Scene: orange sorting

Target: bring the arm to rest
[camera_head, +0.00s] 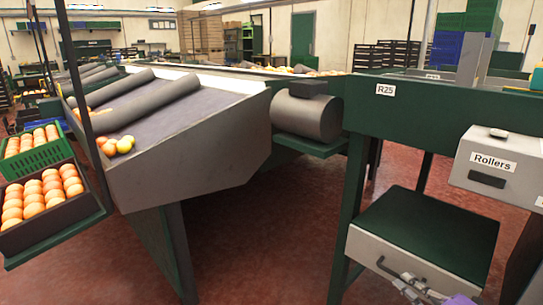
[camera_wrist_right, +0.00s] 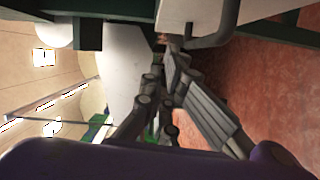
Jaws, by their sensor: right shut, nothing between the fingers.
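My right gripper (camera_head: 408,286) is low at the bottom right of the head view, in front of a grey drawer (camera_head: 365,250). Its fingers are shut with nothing between them. In the right wrist view the shut fingers (camera_wrist_right: 163,78) show in the middle, and a curved dark handle (camera_wrist_right: 218,30) is just beyond them. The same drawer handle (camera_head: 392,268) shows beside the gripper in the head view. I cannot tell whether the fingers touch it. My left gripper is in neither view.
A green frame labelled R25 (camera_head: 430,112) and a grey box labelled Rollers (camera_head: 490,165) stand above the drawer. A sloped grey chute (camera_head: 190,150) holds a few fruits. Crates of oranges (camera_head: 45,225) stand at the left. Red floor (camera_head: 265,240) is clear between.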

